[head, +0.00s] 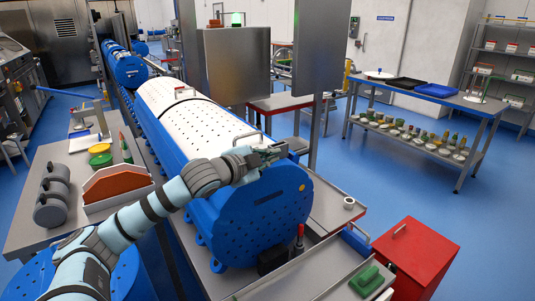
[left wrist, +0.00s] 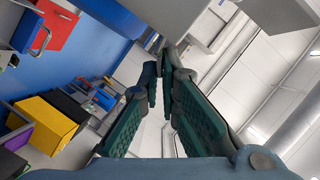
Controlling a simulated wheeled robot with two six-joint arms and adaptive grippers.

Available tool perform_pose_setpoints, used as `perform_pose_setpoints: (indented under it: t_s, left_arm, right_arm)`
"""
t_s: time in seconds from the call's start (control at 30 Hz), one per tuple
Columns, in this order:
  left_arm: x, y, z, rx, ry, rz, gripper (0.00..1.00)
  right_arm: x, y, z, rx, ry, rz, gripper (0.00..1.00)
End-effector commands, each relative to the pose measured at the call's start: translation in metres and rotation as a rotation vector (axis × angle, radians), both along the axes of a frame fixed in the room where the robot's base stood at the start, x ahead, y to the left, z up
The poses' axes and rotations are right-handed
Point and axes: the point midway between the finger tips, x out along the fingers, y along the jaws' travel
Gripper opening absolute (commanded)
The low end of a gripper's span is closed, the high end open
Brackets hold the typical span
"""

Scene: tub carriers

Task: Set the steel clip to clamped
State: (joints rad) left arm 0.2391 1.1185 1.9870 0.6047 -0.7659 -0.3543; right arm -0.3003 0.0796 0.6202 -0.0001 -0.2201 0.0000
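My left gripper (head: 272,153) is over the top edge of the near end of a blue drum (head: 262,215), beside the metal handle (head: 247,137) on its white perforated cover. In the left wrist view my left gripper's green-padded fingers (left wrist: 160,78) converge until their tips almost meet. A gap shows between the pads lower down. A grey metal part (left wrist: 190,40) is just beyond the tips; I cannot tell whether they touch it. I cannot make out the steel clip or its setting; the gripper may hide it. My right gripper is in neither view.
A grey bench (head: 45,235) with grey rollers (head: 52,195) and a bin (head: 118,187) stands left. A red cabinet (head: 415,255) and a metal tray (head: 310,275) are at the front right. Tall grey panels (head: 235,65) rise behind the drum. Blue floor is open at right.

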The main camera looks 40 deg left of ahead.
Motion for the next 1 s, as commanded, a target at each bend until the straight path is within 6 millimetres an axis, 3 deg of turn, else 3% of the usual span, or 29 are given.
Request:
perform_pose_setpoints:
  t_s: [0.4,1.0]
  left_arm:
    - [-0.001,-0.005,-0.014,0.226,-0.066,0.000,0.00]
    - [-0.002,-0.005,-0.016,0.269,-0.076,0.001,0.00]
  right_arm:
    - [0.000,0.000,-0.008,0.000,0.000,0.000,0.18]
    - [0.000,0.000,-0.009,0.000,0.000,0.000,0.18]
